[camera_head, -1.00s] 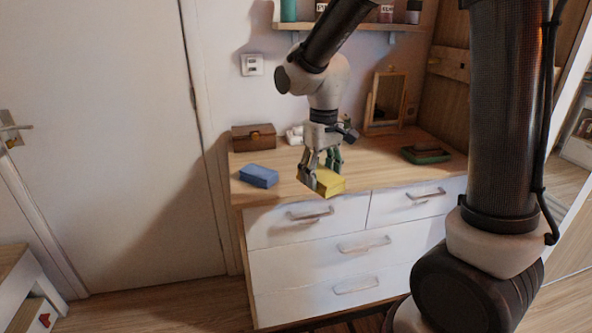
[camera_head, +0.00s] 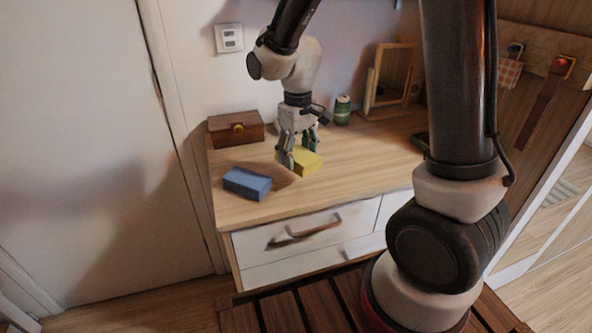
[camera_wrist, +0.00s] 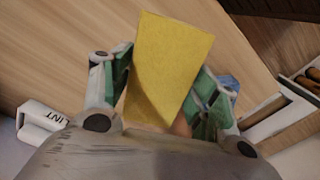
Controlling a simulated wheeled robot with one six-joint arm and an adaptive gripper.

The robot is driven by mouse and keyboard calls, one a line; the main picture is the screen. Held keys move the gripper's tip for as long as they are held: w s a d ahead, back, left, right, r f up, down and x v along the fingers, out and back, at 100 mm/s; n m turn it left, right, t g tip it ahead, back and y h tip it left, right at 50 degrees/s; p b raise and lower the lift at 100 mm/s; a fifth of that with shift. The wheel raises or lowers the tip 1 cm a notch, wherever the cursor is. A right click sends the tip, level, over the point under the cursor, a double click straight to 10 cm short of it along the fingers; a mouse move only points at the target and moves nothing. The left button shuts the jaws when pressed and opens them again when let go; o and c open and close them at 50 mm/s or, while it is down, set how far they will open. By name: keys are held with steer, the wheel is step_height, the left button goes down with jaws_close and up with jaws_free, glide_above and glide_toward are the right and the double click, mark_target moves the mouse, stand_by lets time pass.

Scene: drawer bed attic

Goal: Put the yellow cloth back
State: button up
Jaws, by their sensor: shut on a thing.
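The yellow cloth (camera_head: 307,162) is a folded block between the fingers of my gripper (camera_head: 297,157), over the wooden top of the dresser (camera_head: 355,160). In the wrist view the yellow cloth (camera_wrist: 170,65) fills the space between the green-padded fingertips of my gripper (camera_wrist: 165,85), which is shut on it. A shadow lies on the top beside it; I cannot tell whether the cloth clears the wood. A blue folded cloth (camera_head: 247,183) lies on the dresser, left and in front of my gripper.
A wooden box (camera_head: 236,127) stands at the back left of the dresser. A green can (camera_head: 342,109) and a framed mirror (camera_head: 390,78) stand at the back right. The top right of my gripper looks clear.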

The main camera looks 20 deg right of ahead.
mark_target(298, 180)
steer(key=shift+s+f, duration=0.1)
steer(key=shift+f, duration=2.65)
steer(key=o, duration=0.9)
step_height(298, 180, up, 11)
steer(key=shift+r, duration=0.5)
steer(key=shift+d+r, duration=0.2)
steer(key=shift+r, duration=0.05)
steer(key=s+d+r+m+t, duration=0.1)
steer(key=s+d+r, duration=0.2)
steer(key=s, duration=0.3)
steer(key=s+d+r+m+t, duration=0.2)
steer(key=s+d+r, duration=0.1)
steer(key=s+d, duration=0.3)
steer(key=s+d+r+m+t, duration=0.1)
steer(key=s+d+r, duration=0.3)
steer(key=s, duration=0.3)
steer(key=shift+d+r+m, duration=0.1)
steer(key=shift+d+m, duration=0.2)
steer(key=shift+d, duration=0.45)
